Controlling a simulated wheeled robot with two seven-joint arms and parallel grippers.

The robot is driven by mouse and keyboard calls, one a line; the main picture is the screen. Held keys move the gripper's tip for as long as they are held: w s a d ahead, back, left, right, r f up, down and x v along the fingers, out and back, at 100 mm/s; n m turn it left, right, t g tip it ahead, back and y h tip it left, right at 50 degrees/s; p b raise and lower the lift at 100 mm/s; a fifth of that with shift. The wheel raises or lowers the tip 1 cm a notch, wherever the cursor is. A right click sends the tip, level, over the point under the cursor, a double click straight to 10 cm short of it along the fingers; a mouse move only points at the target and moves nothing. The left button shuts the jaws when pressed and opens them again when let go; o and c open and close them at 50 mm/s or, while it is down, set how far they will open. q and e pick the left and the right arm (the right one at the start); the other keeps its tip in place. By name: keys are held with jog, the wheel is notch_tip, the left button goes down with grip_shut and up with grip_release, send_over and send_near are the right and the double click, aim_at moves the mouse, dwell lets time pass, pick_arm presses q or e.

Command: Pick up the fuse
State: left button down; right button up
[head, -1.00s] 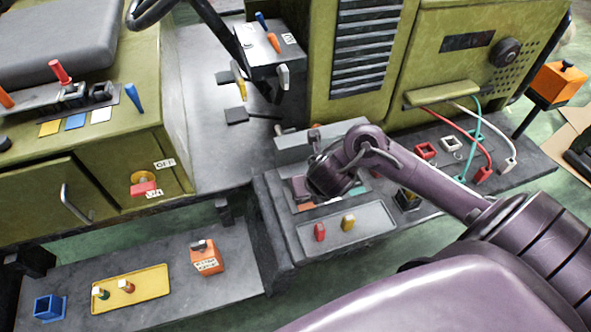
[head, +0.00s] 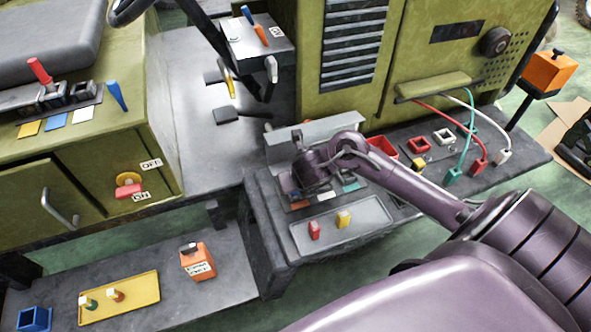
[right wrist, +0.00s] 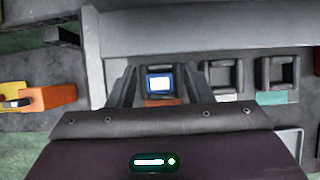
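A blue fuse with a pale top (right wrist: 159,83) sits in the leftmost dark socket in the right wrist view, above an orange label. My right gripper (right wrist: 161,88) is open, with one finger on each side of that socket; contact cannot be told. In the head view my right gripper (head: 294,190) is low over the left end of the socket row and hides most of it. A red fuse (head: 314,230) and a yellow fuse (head: 343,219) stand in a grey tray (head: 366,228) in front. My left gripper is not in view.
Two empty dark sockets (right wrist: 222,76) lie to the right, one with a teal label (right wrist: 272,98). A grey raised panel (head: 320,138) stands behind the row. A red bin (head: 382,147) and plugged cables (head: 472,140) are to the right. An orange box (head: 197,261) is at lower left.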

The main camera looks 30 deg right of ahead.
jog(key=c, duration=0.9)
jog(key=shift+r, duration=0.1)
